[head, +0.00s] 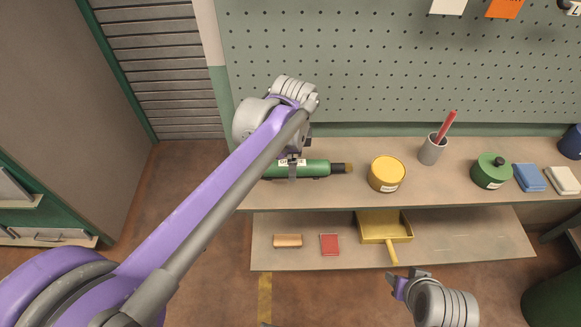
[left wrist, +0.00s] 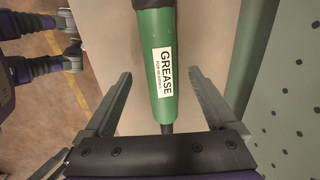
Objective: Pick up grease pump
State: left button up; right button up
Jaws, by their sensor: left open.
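The grease pump (head: 316,169) is a green cylinder with dark ends, lying on its side on the upper shelf. In the left wrist view the pump (left wrist: 160,70) shows a white GREASE label between my fingers. My left gripper (head: 292,178) is over the pump's body. Its fingers stand open on both sides in the left wrist view (left wrist: 159,74), with gaps to the pump, and my arm hides part of its left end in the head view. My right gripper (head: 397,282) is low in front of the shelves, away from the pump; its fingers are unclear.
On the upper shelf (head: 330,202), right of the pump, stand a yellow tin (head: 387,172), a grey cup (head: 432,150) with a red stick, and a green can (head: 491,170). A yellow tray (head: 372,232) and small blocks lie on the lower shelf. A pegboard (head: 390,60) rises behind.

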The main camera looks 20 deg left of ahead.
pick_arm(q)
jog(key=shift+w+a+f, duration=0.1)
jog(key=shift+w+f, duration=0.05)
jog(key=shift+f, duration=0.65)
jog(key=shift+w+f, duration=0.15)
jog(key=shift+f, duration=0.6)
grip_shut()
